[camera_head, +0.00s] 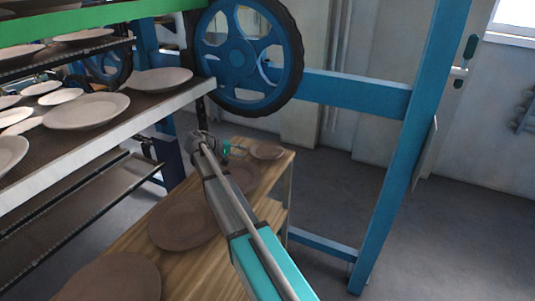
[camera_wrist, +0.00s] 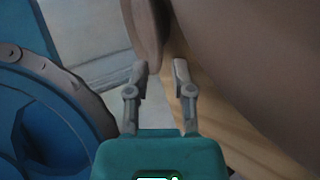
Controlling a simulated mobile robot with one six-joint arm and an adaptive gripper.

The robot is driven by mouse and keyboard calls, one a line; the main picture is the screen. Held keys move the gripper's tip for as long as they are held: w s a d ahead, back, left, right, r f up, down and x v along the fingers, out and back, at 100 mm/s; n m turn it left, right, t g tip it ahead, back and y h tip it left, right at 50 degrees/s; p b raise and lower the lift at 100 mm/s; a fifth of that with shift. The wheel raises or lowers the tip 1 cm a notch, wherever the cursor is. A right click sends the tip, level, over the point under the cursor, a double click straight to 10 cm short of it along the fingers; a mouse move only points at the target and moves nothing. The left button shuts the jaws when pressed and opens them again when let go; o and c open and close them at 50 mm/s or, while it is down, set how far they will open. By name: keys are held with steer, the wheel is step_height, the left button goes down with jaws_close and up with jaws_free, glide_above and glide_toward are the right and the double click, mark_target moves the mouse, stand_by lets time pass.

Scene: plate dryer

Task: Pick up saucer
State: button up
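A small brown saucer (camera_head: 266,152) lies near the far end of the wooden table in the head view. My gripper (camera_head: 236,151) is just left of it, low over the table and partly hidden by my arm. In the wrist view my gripper (camera_wrist: 161,70) has its two fingers apart with nothing clamped between them. The saucer (camera_wrist: 147,30) shows there as a narrow brown shape just beyond the left fingertip. Its near edge reaches close to the gap between the fingertips; I cannot tell whether it touches a finger.
Larger brown plates (camera_head: 184,221) lie along the wooden table (camera_head: 135,238); one (camera_wrist: 240,60) fills the right of the wrist view. A rack shelf (camera_head: 105,122) with several pale plates stands left. A blue wheel (camera_head: 238,52) and blue frame (camera_head: 345,95) stand behind the table.

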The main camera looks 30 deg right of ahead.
mark_target(251, 152)
steer(key=shift+b+x, duration=1.1)
steer(key=shift+x, duration=1.45)
jaws_close()
